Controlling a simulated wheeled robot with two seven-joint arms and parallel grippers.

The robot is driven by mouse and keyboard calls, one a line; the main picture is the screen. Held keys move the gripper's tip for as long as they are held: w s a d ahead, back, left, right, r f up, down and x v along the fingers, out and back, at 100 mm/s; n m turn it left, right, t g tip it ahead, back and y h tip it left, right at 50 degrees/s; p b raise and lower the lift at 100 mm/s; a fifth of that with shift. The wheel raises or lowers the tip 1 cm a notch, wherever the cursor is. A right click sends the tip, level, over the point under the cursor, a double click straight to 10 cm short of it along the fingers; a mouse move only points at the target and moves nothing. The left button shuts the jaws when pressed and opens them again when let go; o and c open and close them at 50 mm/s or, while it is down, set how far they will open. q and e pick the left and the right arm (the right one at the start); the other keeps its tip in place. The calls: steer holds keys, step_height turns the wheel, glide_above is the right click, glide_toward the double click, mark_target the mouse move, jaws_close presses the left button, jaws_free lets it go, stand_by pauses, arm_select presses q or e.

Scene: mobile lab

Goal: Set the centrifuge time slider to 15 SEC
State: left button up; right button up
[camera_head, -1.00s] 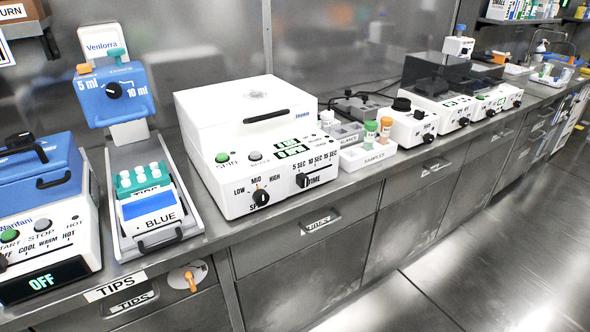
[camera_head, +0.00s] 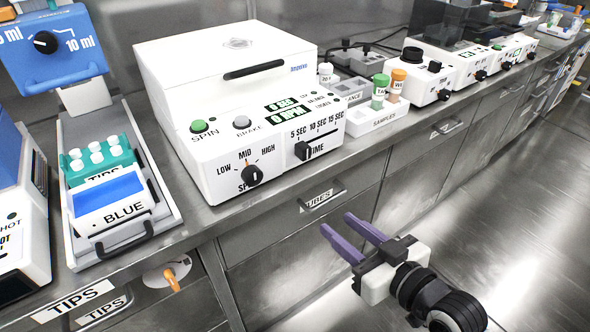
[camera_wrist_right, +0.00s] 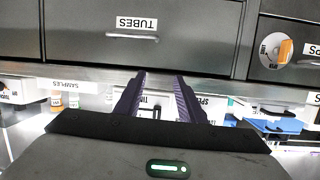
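The white centrifuge (camera_head: 225,85) stands on the steel counter with its lid shut. Its black time slider (camera_head: 303,151) sits at the left end of its track, by the 5 SEC mark; the 10 SEC and 15 SEC marks are to its right. A green display (camera_head: 290,112) is above it. My right gripper (camera_head: 345,229) has purple fingers spread apart, empty, in front of the drawers, below and right of the slider. In the right wrist view the open fingers (camera_wrist_right: 160,100) point toward the upside-down drawer and counter front. My left gripper is not in view.
A speed knob (camera_head: 252,175) sits left of the slider. A samples rack (camera_head: 375,122) with capped tubes stands right of the centrifuge. A tip rack (camera_head: 98,165) is at left. The drawer handle (camera_head: 322,200) juts out below the counter edge. The floor at right is clear.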

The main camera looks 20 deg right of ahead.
mark_target(307, 154)
step_height(307, 154, up, 10)
steer(key=w+n+t+y+b, duration=0.1)
steer(key=w+t+y+b, duration=0.1)
steer(key=t, duration=0.1)
steer(key=x, duration=0.9)
steer(key=shift+a+f, duration=0.15)
steer(key=shift+f, duration=0.05)
steer(key=shift+w+a, duration=0.15)
steer(key=shift+w, duration=0.2)
jaws_close()
